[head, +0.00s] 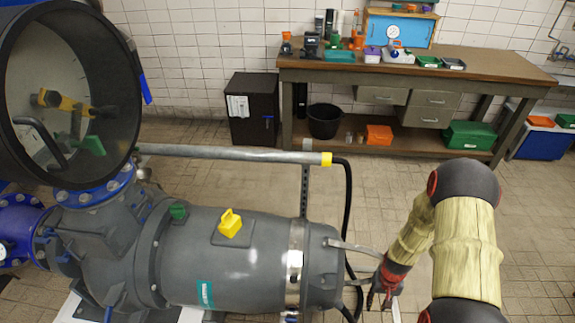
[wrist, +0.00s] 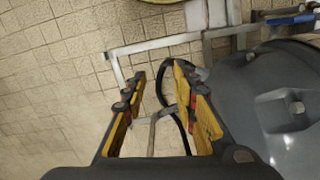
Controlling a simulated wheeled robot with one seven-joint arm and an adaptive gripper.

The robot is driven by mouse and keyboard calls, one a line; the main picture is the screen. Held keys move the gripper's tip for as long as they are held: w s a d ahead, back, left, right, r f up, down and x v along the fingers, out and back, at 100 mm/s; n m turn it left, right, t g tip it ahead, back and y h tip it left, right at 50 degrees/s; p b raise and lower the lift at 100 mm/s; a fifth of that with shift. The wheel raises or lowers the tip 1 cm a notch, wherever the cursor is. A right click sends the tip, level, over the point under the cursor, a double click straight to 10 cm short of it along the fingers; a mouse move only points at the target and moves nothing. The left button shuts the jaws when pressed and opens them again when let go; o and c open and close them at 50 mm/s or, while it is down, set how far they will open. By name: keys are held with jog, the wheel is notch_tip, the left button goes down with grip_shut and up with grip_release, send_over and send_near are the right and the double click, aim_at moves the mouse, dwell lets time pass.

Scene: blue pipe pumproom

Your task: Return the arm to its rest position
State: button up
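My arm (head: 466,245) comes in at the lower right of the head view, bent at a dark joint, with its forearm pointing down and left. My gripper (head: 379,299) hangs beside the right end of the grey pump motor (head: 235,262), apart from it as far as I can tell. In the wrist view my gripper (wrist: 156,78) has its two yellow and black fingers spread, with nothing held between them. Floor tiles, a black hose and a grey metal bar show beyond the fingers. The motor housing (wrist: 235,100) fills the right of the wrist view.
A metal rail (head: 230,153) and a black hose (head: 348,205) stand close to the gripper. A workbench (head: 450,72) stands at the back. Tiled floor (head: 400,185) lies open before it.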

jog(key=s+a+r+n+t, duration=0.1)
jog(key=s+a+r, duration=0.3)
jog(key=r, duration=1.3)
jog(key=s+a+r+n+t+p, duration=0.1)
jog(key=s+a+r+t, duration=0.2)
jog(key=r, duration=1.5)
jog(key=s+a+r+n+t+p, duration=0.1)
jog(key=s+a+r, duration=0.4)
jog(key=r, duration=1.3)
jog(key=shift+a+t, duration=0.8)
jog(key=shift+a, duration=0.15)
jog(key=shift+a+r, duration=0.1)
